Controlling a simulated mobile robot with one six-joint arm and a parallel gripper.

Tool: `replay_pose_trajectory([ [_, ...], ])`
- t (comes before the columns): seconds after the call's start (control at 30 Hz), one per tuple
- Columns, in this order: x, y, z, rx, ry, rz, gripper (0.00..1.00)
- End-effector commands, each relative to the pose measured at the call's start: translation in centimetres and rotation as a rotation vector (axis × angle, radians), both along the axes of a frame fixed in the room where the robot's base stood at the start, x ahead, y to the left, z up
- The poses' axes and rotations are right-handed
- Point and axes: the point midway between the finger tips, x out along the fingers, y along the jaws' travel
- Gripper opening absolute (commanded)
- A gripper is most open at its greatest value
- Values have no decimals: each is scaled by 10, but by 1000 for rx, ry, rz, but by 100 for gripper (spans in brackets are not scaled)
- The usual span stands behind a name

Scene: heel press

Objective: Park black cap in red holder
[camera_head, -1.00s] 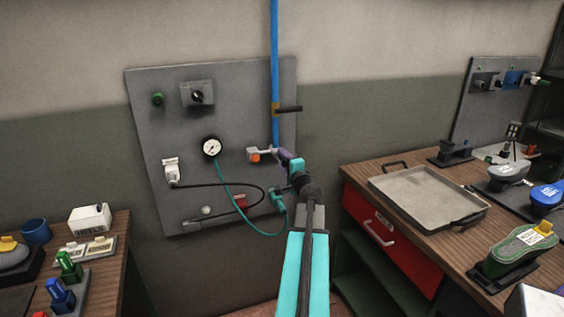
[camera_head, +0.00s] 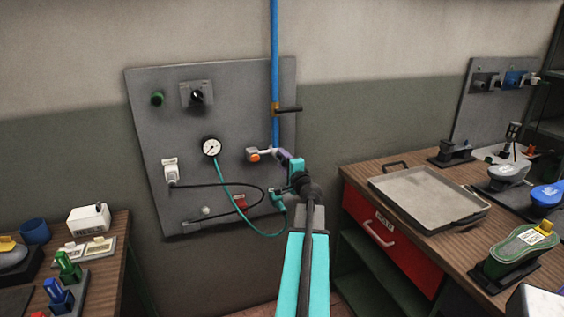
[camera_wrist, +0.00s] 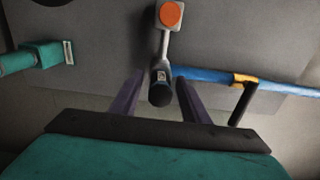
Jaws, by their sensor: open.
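The black cap (camera_wrist: 160,90) is on the near end of a grey fitting with an orange button (camera_wrist: 171,14) in the wrist view. My gripper (camera_wrist: 159,82) is open, with one dark purple finger on each side of the cap; I cannot tell whether either touches it. In the head view my gripper (camera_head: 284,156) is at the fitting (camera_head: 262,154) on the wall panel, and the cap is hidden or too small to make out. A small red holder (camera_head: 240,202) is low on the panel, left of a teal connector.
A blue pipe (camera_head: 275,60) with a black lever (camera_head: 290,109) runs down beside the fitting. A teal hose (camera_head: 228,198) and black cable hang across the lower panel (camera_head: 135,130). A workbench with a metal tray (camera_head: 425,195) stands right; another bench is left.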

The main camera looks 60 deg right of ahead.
Motion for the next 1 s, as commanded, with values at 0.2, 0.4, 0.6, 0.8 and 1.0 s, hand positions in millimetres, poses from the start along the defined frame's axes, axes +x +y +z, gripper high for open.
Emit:
replay_pose_trajectory([
  [0.2, 0, 0, 0, -1, 1, 0, 42],
  [0.4, 0, 0, 0, -1, 1, 0, 42],
  [0.6, 0, 0, 0, -1, 1, 0, 11],
  [0.8, 0, 0, 0, -1, 1, 0, 0],
  [1.0, -2, 2, 0, -2, 1, 0, 0],
])
